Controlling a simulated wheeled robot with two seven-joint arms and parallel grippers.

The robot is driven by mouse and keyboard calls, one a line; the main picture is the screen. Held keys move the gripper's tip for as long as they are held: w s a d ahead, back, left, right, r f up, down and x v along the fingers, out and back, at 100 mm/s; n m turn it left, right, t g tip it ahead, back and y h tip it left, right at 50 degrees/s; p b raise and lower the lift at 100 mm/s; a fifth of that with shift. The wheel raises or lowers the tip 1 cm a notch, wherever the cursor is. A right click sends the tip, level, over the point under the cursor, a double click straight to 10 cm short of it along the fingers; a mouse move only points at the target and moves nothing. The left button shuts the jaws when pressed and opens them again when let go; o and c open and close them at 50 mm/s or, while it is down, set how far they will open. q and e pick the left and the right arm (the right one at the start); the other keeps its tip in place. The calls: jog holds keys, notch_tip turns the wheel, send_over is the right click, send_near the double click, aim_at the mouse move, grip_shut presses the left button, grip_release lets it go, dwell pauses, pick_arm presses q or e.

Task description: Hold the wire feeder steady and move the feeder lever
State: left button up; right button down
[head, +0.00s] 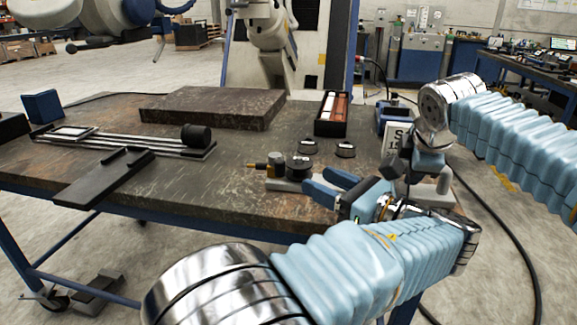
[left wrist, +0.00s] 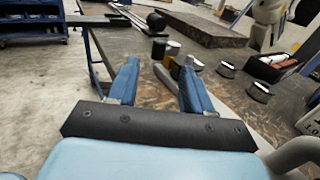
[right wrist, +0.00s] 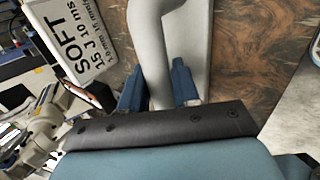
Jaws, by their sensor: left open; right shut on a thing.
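A pale grey device, apparently the wire feeder, lies near the table's right edge. Its long base (head: 288,186) carries a curved grey post (head: 445,180) at the right. A brass and black fitting (head: 272,164) sits by its left end. I cannot tell which part is the lever. My left gripper (head: 323,182) is open and empty above the base, its blue fingers toward the fitting; it also shows in the left wrist view (left wrist: 157,75). My right gripper (right wrist: 158,82) is shut on the curved post (right wrist: 152,45). In the head view its fingers are mostly hidden.
Small black discs (head: 345,149) lie behind the base. A white sign (head: 397,140) stands close to my right gripper. A black box of bars (head: 332,115), a thick dark slab (head: 212,108) and a railed black fixture (head: 130,141) stand farther back and left. The front middle tabletop is clear.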

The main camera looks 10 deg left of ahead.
aim_at(284, 164)
pick_arm(q)
jog(key=x, duration=0.9)
jog(key=shift+w+a, duration=0.1)
jog(key=shift+a, duration=0.05)
jog(key=shift+c, duration=0.2)
grip_shut()
